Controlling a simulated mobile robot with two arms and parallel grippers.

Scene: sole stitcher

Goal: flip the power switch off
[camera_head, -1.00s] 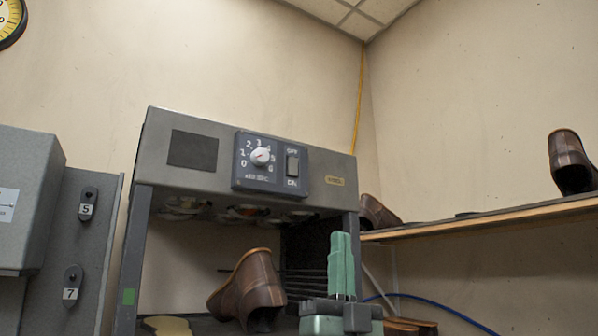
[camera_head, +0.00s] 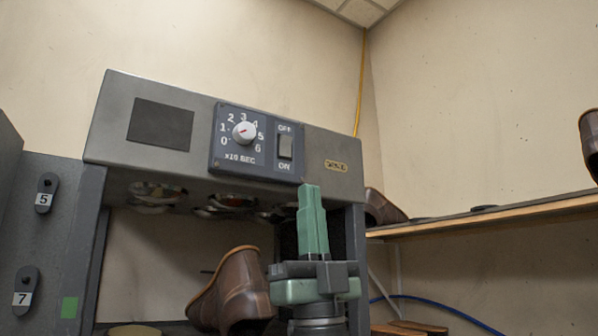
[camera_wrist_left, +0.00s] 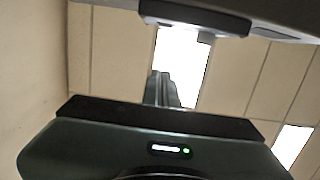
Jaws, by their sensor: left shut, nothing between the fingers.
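The power switch (camera_head: 285,147) is a small grey rocker on the dark control panel, between the OFF label above and the ON label below. It sits right of a white dial (camera_head: 243,131) on the front of the grey machine (camera_head: 160,124). My left gripper (camera_head: 309,190) points up with its green fingers shut and empty. In the head view its tips are just below and slightly right of the switch, overlapping the panel's lower right corner. I cannot tell how far they are from the panel. In the left wrist view the fingers (camera_wrist_left: 165,82) point up toward the ceiling. My right gripper is not in view.
A brown boot (camera_head: 232,290) stands in the machine's open bay. A wooden shelf (camera_head: 490,222) with shoes is on the right wall. A grey panel with numbered tags (camera_head: 46,193) is at the left. A blue hose (camera_head: 440,306) runs below the shelf.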

